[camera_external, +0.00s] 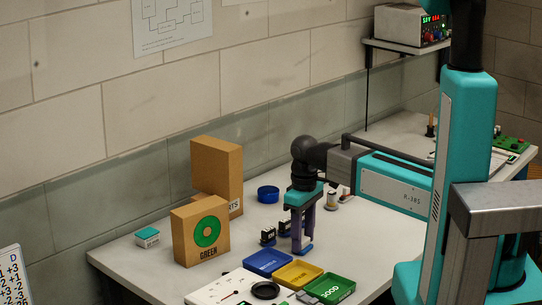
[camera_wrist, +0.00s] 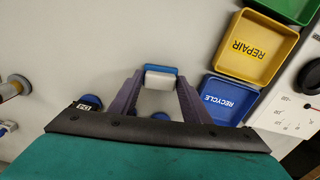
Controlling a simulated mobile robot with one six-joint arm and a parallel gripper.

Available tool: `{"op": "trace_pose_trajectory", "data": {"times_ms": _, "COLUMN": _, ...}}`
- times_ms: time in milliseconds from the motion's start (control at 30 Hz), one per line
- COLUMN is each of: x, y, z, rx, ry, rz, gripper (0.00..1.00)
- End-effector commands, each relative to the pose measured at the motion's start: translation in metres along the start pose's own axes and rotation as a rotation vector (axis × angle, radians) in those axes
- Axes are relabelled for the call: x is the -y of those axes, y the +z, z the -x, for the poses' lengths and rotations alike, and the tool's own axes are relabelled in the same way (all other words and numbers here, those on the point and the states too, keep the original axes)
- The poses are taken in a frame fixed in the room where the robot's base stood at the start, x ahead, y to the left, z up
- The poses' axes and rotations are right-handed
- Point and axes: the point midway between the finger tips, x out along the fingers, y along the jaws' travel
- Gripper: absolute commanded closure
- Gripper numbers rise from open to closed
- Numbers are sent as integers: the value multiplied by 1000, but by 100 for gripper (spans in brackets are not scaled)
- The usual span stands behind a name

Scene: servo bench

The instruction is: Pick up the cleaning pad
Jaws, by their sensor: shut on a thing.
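The cleaning pad (camera_wrist: 161,78) is a small block, white with a blue edge, between my fingertips in the wrist view. In the external view its blue part (camera_external: 304,250) shows low at the ends of my fingers, close to the tabletop. My gripper (camera_external: 303,238) points down over the bench, and its two purple fingers are shut on the pad. In the wrist view the fingers of my gripper (camera_wrist: 160,84) meet the pad from both sides. I cannot tell whether the pad still touches the table.
Blue (camera_external: 268,262), yellow (camera_external: 298,274) and green (camera_external: 328,288) trays stand at the front, close to my gripper. Small dark servos (camera_external: 268,236) stand just left of my fingers. A blue round dish (camera_external: 268,194) and cardboard boxes (camera_external: 201,231) are further left.

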Motion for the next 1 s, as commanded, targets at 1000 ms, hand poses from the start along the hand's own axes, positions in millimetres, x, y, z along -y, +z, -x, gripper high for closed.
{"op": "trace_pose_trajectory", "data": {"times_ms": 1000, "x": 0, "y": -1, "z": 91, "rx": -1, "ry": 0, "rz": 0, "gripper": 79}}
